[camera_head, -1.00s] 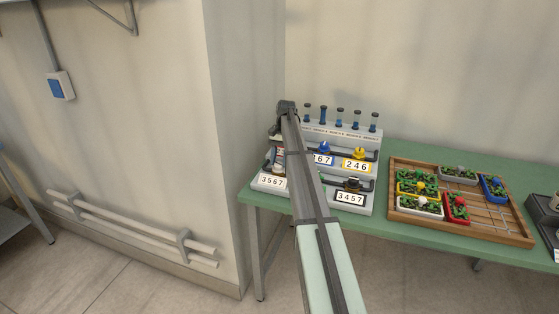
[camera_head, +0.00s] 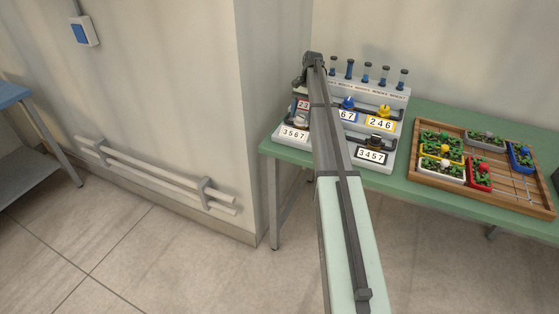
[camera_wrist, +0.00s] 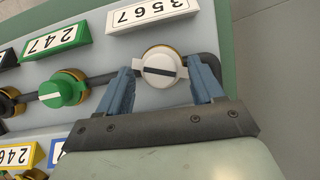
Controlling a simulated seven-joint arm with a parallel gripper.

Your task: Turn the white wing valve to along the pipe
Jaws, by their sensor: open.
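The white wing valve (camera_wrist: 160,58) is a round white knob with a dark stripe across it, on a yellowish collar. It sits on the dark pipe (camera_wrist: 99,80) below the 3567 label (camera_wrist: 152,14) in the wrist view. In the head view my arm covers much of the valve panel (camera_head: 392,150), and the gripper itself is not clear there.
A green valve (camera_wrist: 66,90) sits left of the white one on the same pipe. Blue (camera_head: 347,103) and yellow (camera_head: 384,111) valves are on the panel too. A wooden tray (camera_head: 425,183) of small planters stands right on the green table (camera_head: 440,121). A wall corner is close left.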

